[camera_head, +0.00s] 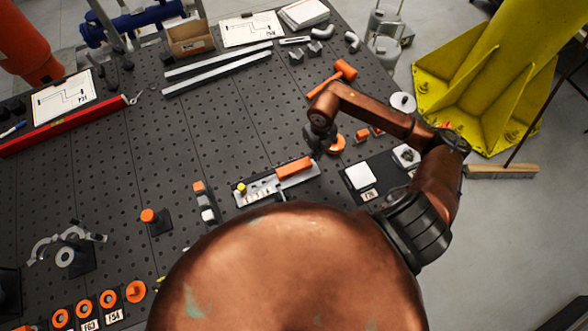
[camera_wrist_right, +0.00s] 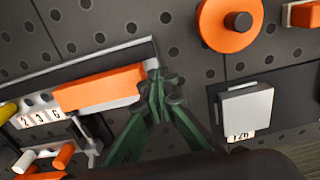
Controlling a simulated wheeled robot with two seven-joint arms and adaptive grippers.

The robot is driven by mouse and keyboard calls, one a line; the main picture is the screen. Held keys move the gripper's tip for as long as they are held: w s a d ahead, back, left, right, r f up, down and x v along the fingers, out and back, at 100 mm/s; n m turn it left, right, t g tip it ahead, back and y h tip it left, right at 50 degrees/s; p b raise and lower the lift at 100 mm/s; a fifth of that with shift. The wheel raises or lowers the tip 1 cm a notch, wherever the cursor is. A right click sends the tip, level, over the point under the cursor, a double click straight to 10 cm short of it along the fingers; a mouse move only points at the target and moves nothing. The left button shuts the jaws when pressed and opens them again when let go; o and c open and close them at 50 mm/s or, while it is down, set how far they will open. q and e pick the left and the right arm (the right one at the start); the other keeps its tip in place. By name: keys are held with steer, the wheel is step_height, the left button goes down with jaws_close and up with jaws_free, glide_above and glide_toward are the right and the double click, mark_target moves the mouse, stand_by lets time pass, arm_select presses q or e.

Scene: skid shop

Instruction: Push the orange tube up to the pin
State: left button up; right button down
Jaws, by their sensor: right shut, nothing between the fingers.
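The orange tube (camera_head: 294,168) lies in a light grey channel (camera_head: 268,189) on the dark perforated table, and also shows in the wrist view (camera_wrist_right: 100,88). A yellow pin (camera_head: 241,188) stands at the channel's left end; it shows at the left edge of the wrist view (camera_wrist_right: 8,109). White number tiles lie between tube and pin, so the two are apart. My right gripper (camera_head: 318,152) is at the tube's right end. In the wrist view its green fingers (camera_wrist_right: 165,92) are shut and empty, right beside that end; I cannot tell whether they touch it. My left gripper is not in view.
An orange disc on a post (camera_wrist_right: 227,24) stands just beyond my right gripper. A white block (camera_head: 360,176) on a dark plate is to the right. An orange-headed mallet (camera_head: 345,69) lies farther back. Table left of the channel is partly clear.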

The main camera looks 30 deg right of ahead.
mark_target(283, 171)
steer(key=shift+f+b, duration=0.35)
steer(key=shift+f, duration=0.15)
steer(key=shift+w+a, duration=0.25)
steer(key=shift+a, duration=1.9)
steer(key=shift+w+a, duration=0.2)
steer(key=shift+a, duration=1.95)
steer(key=shift+w+a, duration=0.25)
steer(key=shift+a, duration=1.9)
stand_by(1.1)
